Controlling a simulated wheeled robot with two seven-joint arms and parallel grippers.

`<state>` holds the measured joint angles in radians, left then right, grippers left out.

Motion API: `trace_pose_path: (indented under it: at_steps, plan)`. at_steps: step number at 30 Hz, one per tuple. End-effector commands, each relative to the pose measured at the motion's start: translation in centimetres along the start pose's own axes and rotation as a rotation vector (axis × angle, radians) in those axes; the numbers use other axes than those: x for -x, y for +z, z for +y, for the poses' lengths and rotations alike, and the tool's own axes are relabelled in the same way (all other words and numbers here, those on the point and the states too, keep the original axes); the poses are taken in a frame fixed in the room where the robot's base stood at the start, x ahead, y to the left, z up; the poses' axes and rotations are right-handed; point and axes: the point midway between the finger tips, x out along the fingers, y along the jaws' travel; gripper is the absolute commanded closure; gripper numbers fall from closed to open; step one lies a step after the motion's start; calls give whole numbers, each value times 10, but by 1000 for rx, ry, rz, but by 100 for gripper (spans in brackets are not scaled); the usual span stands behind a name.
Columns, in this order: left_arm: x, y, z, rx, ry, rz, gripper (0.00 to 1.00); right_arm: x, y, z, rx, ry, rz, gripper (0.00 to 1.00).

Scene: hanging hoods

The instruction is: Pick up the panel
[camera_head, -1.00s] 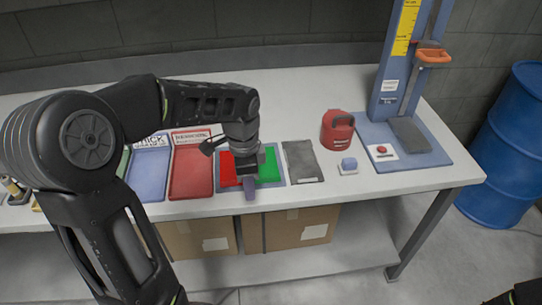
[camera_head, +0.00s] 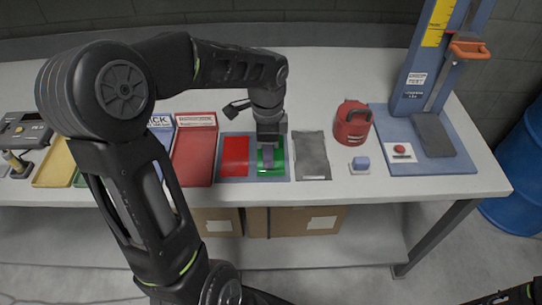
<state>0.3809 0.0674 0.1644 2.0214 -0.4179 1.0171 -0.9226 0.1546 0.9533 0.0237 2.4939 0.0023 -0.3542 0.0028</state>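A blue-grey mat (camera_head: 255,179) on the white table carries a red square (camera_head: 235,156) on its left and a green square (camera_head: 277,168) on its right. Just right of it lies a flat dark grey panel (camera_head: 312,155); I cannot tell which flat piece the task means. My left gripper (camera_head: 268,160) points down over the green square and hides part of it. A grey-blue piece shows at its tip; I cannot tell if it is a finger or something held, or whether the gripper touches the square. My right gripper is not in view.
A red tray (camera_head: 195,160) and a yellow tray (camera_head: 55,162) stand to the left. To the right are a red canister (camera_head: 352,125), a small blue block (camera_head: 361,163) and a blue press stand (camera_head: 465,160). Cardboard boxes (camera_head: 290,222) sit on the shelf below.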

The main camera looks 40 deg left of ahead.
Motion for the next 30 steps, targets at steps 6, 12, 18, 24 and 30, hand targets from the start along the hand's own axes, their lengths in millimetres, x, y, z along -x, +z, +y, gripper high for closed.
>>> trace_pose_path:
  at_steps: [6, 12, 18, 24, 30]
  plan:
    - [-5, 0, 0, 0, -1, 1, 71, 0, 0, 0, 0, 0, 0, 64]
    - [-8, 0, 0, 0, 1, -1, 71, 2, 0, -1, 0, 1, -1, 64]
    - [-33, 2, 2, 0, 5, -1, 71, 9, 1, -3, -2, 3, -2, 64]
    - [-56, 2, 2, 0, 0, 0, 71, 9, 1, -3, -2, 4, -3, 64]
    - [-57, 2, 1, 0, -1, 0, 71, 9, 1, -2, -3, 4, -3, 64]
